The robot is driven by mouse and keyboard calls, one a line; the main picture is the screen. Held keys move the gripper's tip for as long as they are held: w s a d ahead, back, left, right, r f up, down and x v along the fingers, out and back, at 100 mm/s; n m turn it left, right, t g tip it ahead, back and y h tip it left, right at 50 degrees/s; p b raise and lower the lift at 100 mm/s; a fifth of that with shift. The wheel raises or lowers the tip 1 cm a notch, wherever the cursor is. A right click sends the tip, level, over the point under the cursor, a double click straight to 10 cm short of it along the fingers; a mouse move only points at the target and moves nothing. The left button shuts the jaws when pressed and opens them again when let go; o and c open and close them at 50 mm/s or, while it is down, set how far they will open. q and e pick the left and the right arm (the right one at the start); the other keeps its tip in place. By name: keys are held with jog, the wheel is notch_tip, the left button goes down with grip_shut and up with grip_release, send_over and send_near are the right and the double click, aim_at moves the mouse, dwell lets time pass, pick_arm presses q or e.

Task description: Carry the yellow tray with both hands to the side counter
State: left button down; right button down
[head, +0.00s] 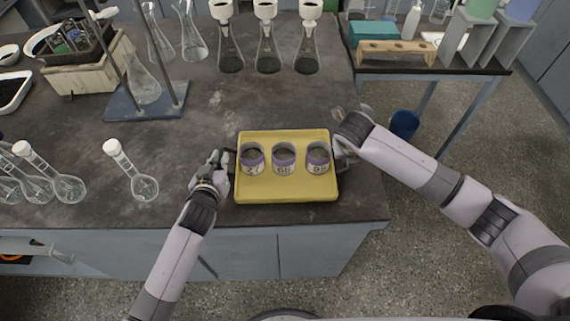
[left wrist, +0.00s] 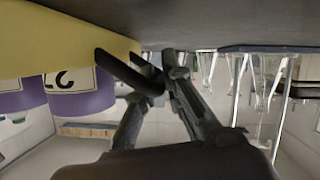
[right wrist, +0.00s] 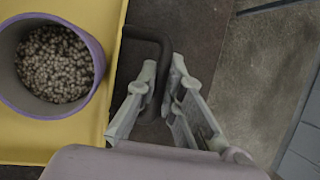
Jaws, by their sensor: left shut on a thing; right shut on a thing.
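The yellow tray (head: 287,190) lies at the front right edge of the dark bench, with three purple-rimmed cups (head: 284,158) of grainy material standing in a row on it. My left gripper (head: 226,163) is at the tray's left side, shut on its dark handle, which shows in the left wrist view (left wrist: 132,72). My right gripper (head: 341,150) is at the tray's right side, partly hidden by its own wrist. In the right wrist view its fingers (right wrist: 162,95) are around the right handle (right wrist: 160,48). The side counter (head: 450,66) stands at the back right.
The side counter holds a wooden rack (head: 397,52), a teal box (head: 374,33) and grey stands.

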pick_arm(q)
jog(key=shift+r, duration=0.1)
pick_arm(e)
jog(key=shift+r, duration=0.15)
